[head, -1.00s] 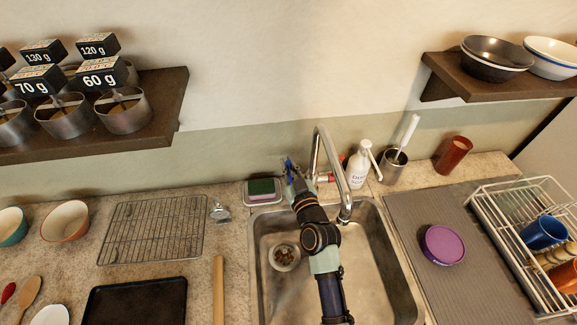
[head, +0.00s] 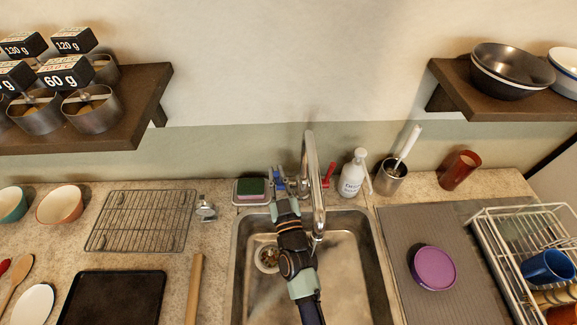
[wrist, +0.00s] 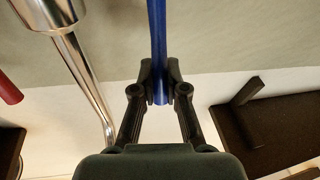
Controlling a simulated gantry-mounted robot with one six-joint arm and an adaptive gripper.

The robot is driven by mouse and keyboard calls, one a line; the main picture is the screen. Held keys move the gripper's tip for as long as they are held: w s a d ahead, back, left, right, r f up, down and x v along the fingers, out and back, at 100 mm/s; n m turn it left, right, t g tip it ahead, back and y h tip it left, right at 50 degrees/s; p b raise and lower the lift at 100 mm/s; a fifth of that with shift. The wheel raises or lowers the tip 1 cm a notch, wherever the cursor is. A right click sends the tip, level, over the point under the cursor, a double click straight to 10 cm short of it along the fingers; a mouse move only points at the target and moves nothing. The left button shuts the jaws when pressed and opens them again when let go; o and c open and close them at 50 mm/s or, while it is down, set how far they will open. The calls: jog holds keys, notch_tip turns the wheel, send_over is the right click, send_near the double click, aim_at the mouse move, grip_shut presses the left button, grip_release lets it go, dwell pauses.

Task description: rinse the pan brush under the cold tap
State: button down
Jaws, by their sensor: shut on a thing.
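My gripper (head: 279,174) is at the tap, left of the spout in the head view. In the wrist view my gripper (wrist: 160,78) is shut on the blue lever (wrist: 159,38), the cold handle. The chrome tap (head: 311,165) arches over the sink (head: 365,255). I make out no water under its spout. The red lever (head: 329,173) is on the tap's other side; it also shows in the wrist view (wrist: 8,90). A white-handled brush (head: 408,142), seemingly the pan brush, leans in a metal cup (head: 391,178) right of the soap bottle; its head is hidden in the cup.
A soap bottle (head: 351,178) stands between tap and cup. A sponge (head: 250,188) lies on a dish left of the tap. A brown tumbler (head: 459,170), purple tub (head: 434,268) and dish rack (head: 485,225) are on the right. A wall shelf (head: 150,95) overhangs the left.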

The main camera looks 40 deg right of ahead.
jog(key=c, duration=1.2)
grip_release()
jog(key=v, duration=1.2)
jog(key=shift+f, duration=0.1)
jog(key=o, duration=0.4)
